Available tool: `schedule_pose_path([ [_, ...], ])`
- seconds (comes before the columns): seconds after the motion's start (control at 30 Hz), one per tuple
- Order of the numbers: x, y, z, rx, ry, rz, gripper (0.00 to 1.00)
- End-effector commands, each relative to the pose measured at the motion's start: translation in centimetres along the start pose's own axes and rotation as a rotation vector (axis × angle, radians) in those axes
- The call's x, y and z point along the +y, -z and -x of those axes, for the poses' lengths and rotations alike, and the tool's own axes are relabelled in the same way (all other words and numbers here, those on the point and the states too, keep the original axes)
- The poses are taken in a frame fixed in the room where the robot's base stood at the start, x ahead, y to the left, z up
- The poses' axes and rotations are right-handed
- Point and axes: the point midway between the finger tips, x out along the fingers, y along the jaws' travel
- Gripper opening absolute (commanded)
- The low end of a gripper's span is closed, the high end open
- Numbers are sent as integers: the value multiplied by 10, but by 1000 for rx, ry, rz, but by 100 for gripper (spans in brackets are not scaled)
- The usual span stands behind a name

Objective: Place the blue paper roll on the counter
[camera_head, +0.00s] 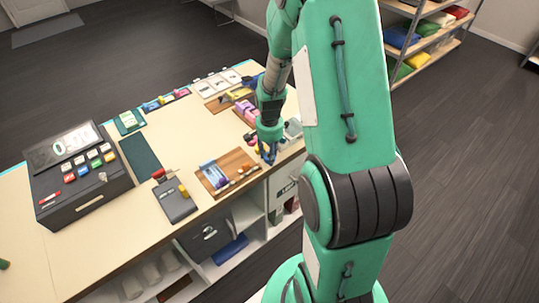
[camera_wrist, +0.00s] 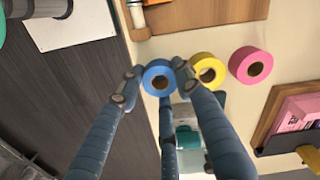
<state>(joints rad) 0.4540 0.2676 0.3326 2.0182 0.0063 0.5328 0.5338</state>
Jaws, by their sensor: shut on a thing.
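The blue paper roll (camera_wrist: 159,77) is a small ring with a dark core, seen end-on in the wrist view. My gripper (camera_wrist: 157,70) is shut on it, with fingers at its sides. The roll overlaps the counter's edge in this view, and I cannot tell whether it touches the counter (camera_wrist: 222,40). A yellow roll (camera_wrist: 207,70) is close on its right, with a pink roll (camera_wrist: 250,65) beyond. In the head view my gripper (camera_head: 268,155) is low at the counter's (camera_head: 95,243) right edge, and the blue roll is not clear there.
A wooden board (camera_head: 228,173) with blue items lies left of my gripper. A pink block rack (camera_wrist: 290,120) stands at the right of the wrist view.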

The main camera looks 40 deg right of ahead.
Motion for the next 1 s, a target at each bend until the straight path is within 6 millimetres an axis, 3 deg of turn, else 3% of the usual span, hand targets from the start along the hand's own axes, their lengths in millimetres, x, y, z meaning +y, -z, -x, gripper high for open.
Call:
schedule_pose_path([
  [0.03,0,0,-2,0,0,0,36],
  [0.13,0,0,-1,0,0,0,53],
  [0.63,0,0,8,1,0,0,53],
  [1.0,0,1,58,3,2,0,53],
])
